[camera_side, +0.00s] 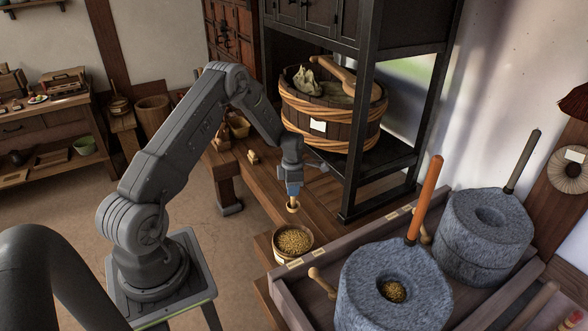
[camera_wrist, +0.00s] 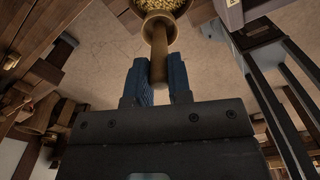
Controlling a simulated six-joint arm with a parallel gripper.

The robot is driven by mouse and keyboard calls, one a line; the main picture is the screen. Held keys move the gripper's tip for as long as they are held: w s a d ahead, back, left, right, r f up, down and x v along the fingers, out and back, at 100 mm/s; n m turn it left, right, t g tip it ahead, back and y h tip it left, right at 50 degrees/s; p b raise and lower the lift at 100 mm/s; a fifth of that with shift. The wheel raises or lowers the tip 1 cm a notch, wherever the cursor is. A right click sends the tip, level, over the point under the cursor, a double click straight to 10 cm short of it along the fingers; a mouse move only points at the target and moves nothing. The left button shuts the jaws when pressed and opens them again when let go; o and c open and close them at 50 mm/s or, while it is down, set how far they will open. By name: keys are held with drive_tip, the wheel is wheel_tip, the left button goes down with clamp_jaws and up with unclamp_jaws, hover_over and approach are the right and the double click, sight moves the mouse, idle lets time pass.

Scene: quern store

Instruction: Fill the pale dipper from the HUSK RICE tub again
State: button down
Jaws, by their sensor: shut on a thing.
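My gripper (camera_side: 293,189) has blue fingers and is shut on the handle of the pale dipper (camera_side: 292,207). The dipper hangs just above the far rim of a small round tub (camera_side: 279,257) filled with golden-brown grain. A small pale label is on the tub's front, too small to read. In the wrist view the blue fingers (camera_wrist: 158,78) clasp the dipper's upright handle (camera_wrist: 158,47). Its round cup is beyond, with the grain (camera_wrist: 176,5) past it at the top edge. I cannot tell whether the cup holds grain.
Two grey stone querns stand at right, the near one (camera_side: 392,286) with an orange handle and grain in its eye, the far one (camera_side: 487,235) with a dark handle. A wooden trough wall (camera_side: 330,240) runs beside the tub. A large rope-bound tub (camera_side: 330,112) stands behind, by a dark frame post.

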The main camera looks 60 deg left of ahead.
sight(293, 208)
wheel_tip(293, 208, down, 20)
idle(1.1)
drive_tip(key=shift+r, duration=0.15)
idle(1.1)
drive_tip(key=shift+r, duration=4.95)
drive_tip(key=shift+r, duration=0.1)
